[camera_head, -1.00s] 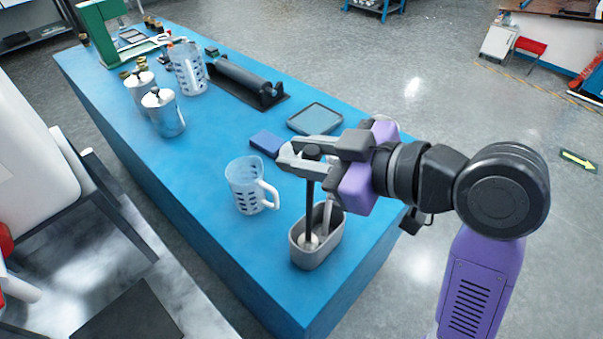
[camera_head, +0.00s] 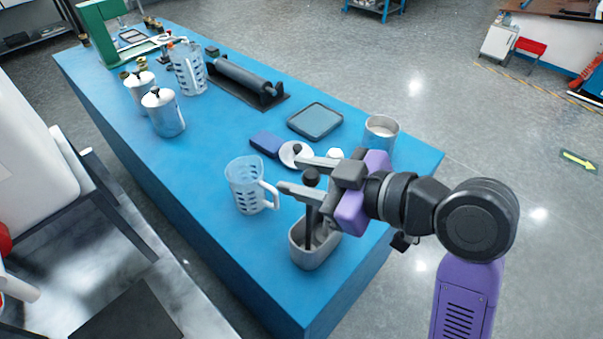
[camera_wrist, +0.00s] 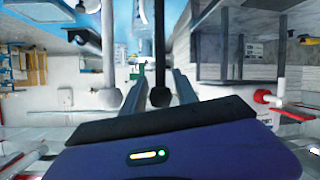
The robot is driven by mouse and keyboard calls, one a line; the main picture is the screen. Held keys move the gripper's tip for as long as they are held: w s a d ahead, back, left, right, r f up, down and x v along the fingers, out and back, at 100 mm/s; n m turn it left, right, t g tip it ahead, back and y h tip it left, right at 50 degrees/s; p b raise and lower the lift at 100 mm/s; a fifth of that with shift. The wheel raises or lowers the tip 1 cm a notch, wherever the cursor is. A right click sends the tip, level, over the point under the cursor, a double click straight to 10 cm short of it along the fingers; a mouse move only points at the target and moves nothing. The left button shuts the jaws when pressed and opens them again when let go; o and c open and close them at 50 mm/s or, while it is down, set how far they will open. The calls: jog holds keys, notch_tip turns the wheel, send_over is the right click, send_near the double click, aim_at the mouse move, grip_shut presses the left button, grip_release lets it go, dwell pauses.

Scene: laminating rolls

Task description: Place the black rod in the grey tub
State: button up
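The black rod (camera_head: 309,222) with a round black knob stands roughly upright in the grey tub (camera_head: 312,262), its lower end hidden inside. My gripper (camera_head: 289,173) is above the tub with its two fingers spread, one on each side of the rod's upper part. In the wrist view the black rod (camera_wrist: 158,62) shows between the parted fingers (camera_wrist: 158,85), with a gap on both sides. A light rod (camera_wrist: 108,50) with a pale knob shows beside it in the wrist view.
A clear jug (camera_head: 246,186) stands just left of the tub. A white ring-shaped thing (camera_head: 287,154), a blue block (camera_head: 266,141), a grey tray (camera_head: 315,120) and a metal cup (camera_head: 381,137) are behind. Canisters and a roller stand farther back. The blue table's front left is clear.

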jog(key=shift+r, duration=0.1)
jog(key=v, duration=1.2)
jog(key=s+d+f+m+t+h, duration=0.2)
jog(key=d+f+m, duration=0.15)
jog(key=f, duration=0.25)
jog(key=s+d+f+m+t+h, duration=0.2)
jog(key=f+m+h, duration=0.1)
jog(key=f+m, duration=0.3)
jog(key=s+d+f+m+t+h, duration=0.1)
jog(key=d+f+m+t+h, duration=0.2)
jog(key=f, duration=0.4)
jog(key=s+d+m+h, duration=0.1)
jog(key=s+d, duration=0.1)
jog(key=s, duration=0.8)
jog(key=s+d+h, duration=0.2)
jog(key=s+d, duration=0.1)
jog(key=s, duration=0.7)
jog(key=shift+s+r+m+t, duration=0.2)
jog(key=shift+r+m+t, duration=0.05)
jog(key=shift+m+t, duration=0.1)
